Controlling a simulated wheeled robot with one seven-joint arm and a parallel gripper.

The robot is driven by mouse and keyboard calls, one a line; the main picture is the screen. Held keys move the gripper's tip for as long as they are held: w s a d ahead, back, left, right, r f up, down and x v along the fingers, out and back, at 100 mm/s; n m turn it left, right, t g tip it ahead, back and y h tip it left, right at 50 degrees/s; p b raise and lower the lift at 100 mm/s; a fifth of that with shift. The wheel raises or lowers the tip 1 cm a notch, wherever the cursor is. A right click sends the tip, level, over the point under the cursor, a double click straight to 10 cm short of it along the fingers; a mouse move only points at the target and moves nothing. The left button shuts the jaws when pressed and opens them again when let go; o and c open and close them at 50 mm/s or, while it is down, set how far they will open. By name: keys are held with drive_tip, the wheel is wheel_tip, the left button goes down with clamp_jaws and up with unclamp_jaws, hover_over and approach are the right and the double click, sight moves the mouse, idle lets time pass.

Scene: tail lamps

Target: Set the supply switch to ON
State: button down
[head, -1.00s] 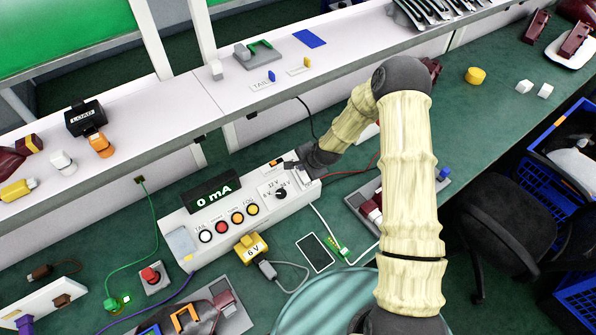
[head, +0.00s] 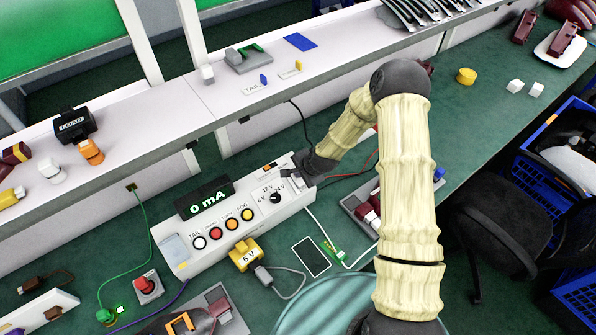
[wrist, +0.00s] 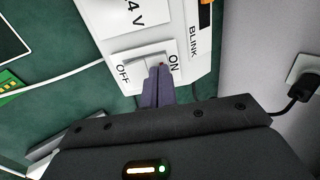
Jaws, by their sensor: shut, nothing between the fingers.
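The supply switch (wrist: 140,63) is a pale rocker on the end of the white control box (head: 232,232), lettered OFF and ON. My gripper (wrist: 159,72) is shut and empty, its dark fingertips at the ON side of the rocker. They appear to touch it, but they cover part of it, so I cannot tell which way it is tilted. In the head view my gripper (head: 297,178) is at the box's right end and largely hides the switch. The display (head: 207,199) on the box reads 0 mA.
A voltage dial (head: 275,197) and a row of coloured buttons are on the box. A yellow 6 V plug (head: 246,255) and a dark phone-like slab (head: 311,257) lie in front. A white shelf (head: 200,100) runs behind. A black plug (wrist: 299,90) is by the wall.

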drive_tip(key=shift+r, duration=0.1)
drive_tip(key=shift+r, duration=0.2)
drive_tip(key=v, duration=1.3)
drive_tip(key=shift+w+r+b, duration=0.2)
drive_tip(key=shift+r+b, duration=0.15)
drive_tip(key=shift+r, duration=0.05)
drive_tip(key=shift+w+a, duration=0.1)
